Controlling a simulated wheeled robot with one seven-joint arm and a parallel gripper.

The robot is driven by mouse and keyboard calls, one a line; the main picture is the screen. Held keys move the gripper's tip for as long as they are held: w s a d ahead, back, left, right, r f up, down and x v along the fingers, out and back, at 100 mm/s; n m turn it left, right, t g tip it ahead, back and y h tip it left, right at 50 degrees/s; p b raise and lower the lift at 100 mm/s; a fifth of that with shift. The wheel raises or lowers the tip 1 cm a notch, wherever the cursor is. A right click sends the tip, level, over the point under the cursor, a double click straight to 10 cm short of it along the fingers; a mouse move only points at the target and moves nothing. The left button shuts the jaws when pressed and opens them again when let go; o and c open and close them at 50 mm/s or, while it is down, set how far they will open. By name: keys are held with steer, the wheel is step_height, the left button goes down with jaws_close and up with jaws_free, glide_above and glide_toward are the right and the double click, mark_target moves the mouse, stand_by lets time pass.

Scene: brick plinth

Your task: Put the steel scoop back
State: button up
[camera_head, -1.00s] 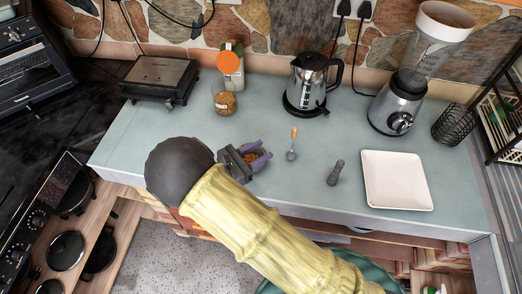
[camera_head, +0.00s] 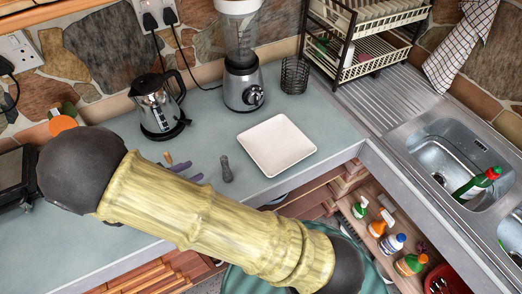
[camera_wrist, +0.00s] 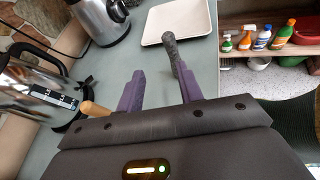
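The steel scoop shows only by its short wooden handle (camera_head: 168,158), on the counter beside my gripper; its metal bowl is hidden behind my arm. In the wrist view the handle (camera_wrist: 95,108) lies left of the left finger, outside the finger gap, partly covered by the gripper body. My gripper (camera_wrist: 158,74) has two purple fingers spread apart with nothing between them. In the head view its fingertips (camera_head: 193,173) show past my arm, low over the counter.
A kettle (camera_head: 158,106) stands behind the scoop, close to my gripper's left side. A blender (camera_head: 242,85), a wire holder (camera_head: 294,75) and a square white plate (camera_head: 277,145) are on the counter (camera_head: 212,145). A sink (camera_head: 455,155) and dish rack (camera_head: 362,35) lie right.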

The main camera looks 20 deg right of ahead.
steer(key=s+d+r+m+g+y, duration=0.1)
steer(key=s+d+r+m+y, duration=0.1)
steer(key=d+m, duration=0.5)
steer(key=s+d+r+m+g+y, duration=0.2)
steer(key=d+r+m+y, duration=0.2)
steer(key=d+m, duration=0.4)
steer(key=s+d+r+m+g+y, duration=0.1)
steer(key=d+r+m+y, duration=0.1)
steer(key=d+m+y, duration=0.3)
steer(key=d+m, duration=0.3)
steer(key=shift+s+r+g, duration=0.3)
steer(key=shift+s+r, duration=0.1)
